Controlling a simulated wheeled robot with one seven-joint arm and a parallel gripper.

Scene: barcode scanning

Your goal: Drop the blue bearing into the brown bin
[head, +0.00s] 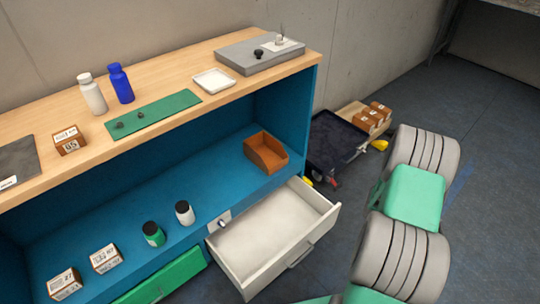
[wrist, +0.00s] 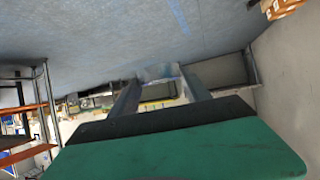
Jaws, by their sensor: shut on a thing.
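The brown bin (head: 262,158) is an open-fronted box on the blue lower shelf, near its right end in the head view. It looks empty. My gripper (wrist: 160,80) shows only in the wrist view, its two dark fingers pointing away from the camera. It is shut on a small pale blue-grey thing (wrist: 158,71) at the fingertips, which I take to be the blue bearing; its shape is unclear. No other blue bearing shows in the head view. My gripper is outside the head view, so its distance from the bin cannot be told.
An open, empty white drawer (head: 270,240) juts out below the bin. The wooden top (head: 190,70) holds bottles, a green mat, a white tray and a grey box. Jars and small boxes stand on the lower shelf. A dark cart (head: 335,140) stands at the right end.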

